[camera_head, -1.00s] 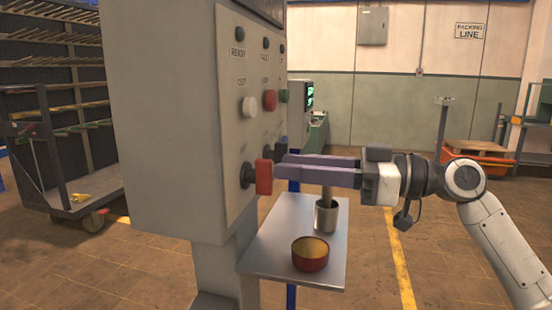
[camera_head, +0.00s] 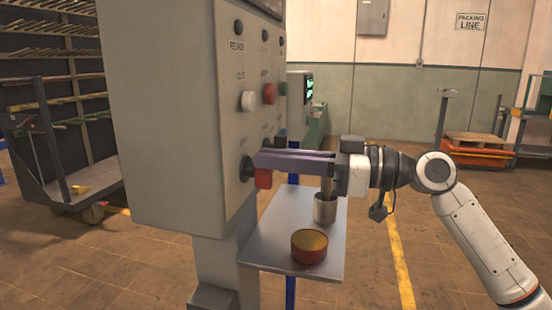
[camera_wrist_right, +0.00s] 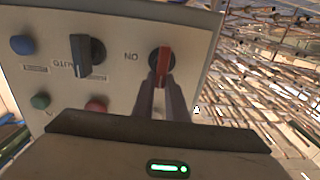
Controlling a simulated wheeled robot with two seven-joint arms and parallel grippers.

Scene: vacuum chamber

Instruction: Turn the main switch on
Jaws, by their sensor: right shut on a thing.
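The main switch (camera_head: 263,179) is a red handle on a black round base, low on the grey control cabinet's front panel. In the right wrist view the red handle (camera_wrist_right: 164,62) stands upright in the picture, with an "ON" label beside it. My right gripper (camera_head: 258,160) reaches in from the right, its long purple-grey fingers covering the handle's upper part. In the wrist view the fingertips (camera_wrist_right: 162,80) are shut on the handle from both sides. My left gripper is not in view.
Below the arm, a metal shelf (camera_head: 262,247) holds a metal cup (camera_head: 325,210) and a red-brown bowl (camera_head: 309,246). A loaded rack cart stands at left.

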